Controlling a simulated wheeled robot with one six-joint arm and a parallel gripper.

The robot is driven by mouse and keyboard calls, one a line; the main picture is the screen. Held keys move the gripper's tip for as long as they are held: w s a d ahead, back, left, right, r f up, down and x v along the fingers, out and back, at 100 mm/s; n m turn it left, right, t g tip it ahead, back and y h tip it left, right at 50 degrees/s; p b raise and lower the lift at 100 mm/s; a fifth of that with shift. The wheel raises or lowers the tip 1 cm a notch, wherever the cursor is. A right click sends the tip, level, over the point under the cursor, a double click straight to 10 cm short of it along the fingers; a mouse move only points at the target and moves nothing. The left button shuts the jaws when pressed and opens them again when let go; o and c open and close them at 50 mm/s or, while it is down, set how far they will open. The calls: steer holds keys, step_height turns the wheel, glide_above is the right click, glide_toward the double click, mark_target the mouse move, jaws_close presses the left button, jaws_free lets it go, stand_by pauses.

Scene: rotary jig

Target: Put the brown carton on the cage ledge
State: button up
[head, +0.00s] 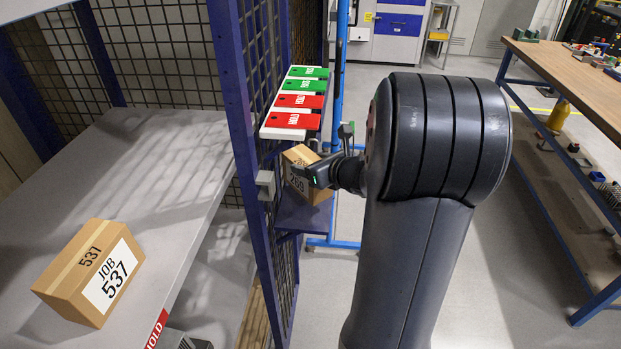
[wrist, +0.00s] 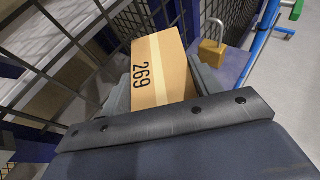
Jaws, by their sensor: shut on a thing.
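A brown carton (head: 303,183) marked 269 is between the fingers of my gripper (head: 312,172). In the wrist view my gripper (wrist: 163,82) is shut on the carton (wrist: 160,70), one finger on each side. The cage ledge (head: 300,217) is a small purple-blue shelf on the outside of the mesh cage. The carton is right over the ledge and hides part of it. I cannot tell whether its underside touches the ledge.
Another brown carton (head: 92,272), marked 537, lies on the grey shelf (head: 155,150) inside the cage. Red and green tags (head: 299,101) are on a board above the ledge. A blue post (head: 338,90) stands close behind. A padlock (wrist: 212,45) shows beside the carton.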

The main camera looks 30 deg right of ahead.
step_height(320, 180, down, 4)
steer(key=shift+r+b, duration=0.1)
steer(key=shift+b, duration=0.2)
steer(key=shift+w+a+f, duration=0.1)
steer(key=shift+a+f, duration=0.1)
steer(key=shift+f, duration=0.25)
steer(key=o, duration=1.3)
steer(key=shift+r, duration=0.2)
steer(key=shift+d+r, duration=0.1)
steer(key=shift+r, duration=0.05)
steer(key=p+v, duration=0.1)
steer(key=v, duration=1.1)
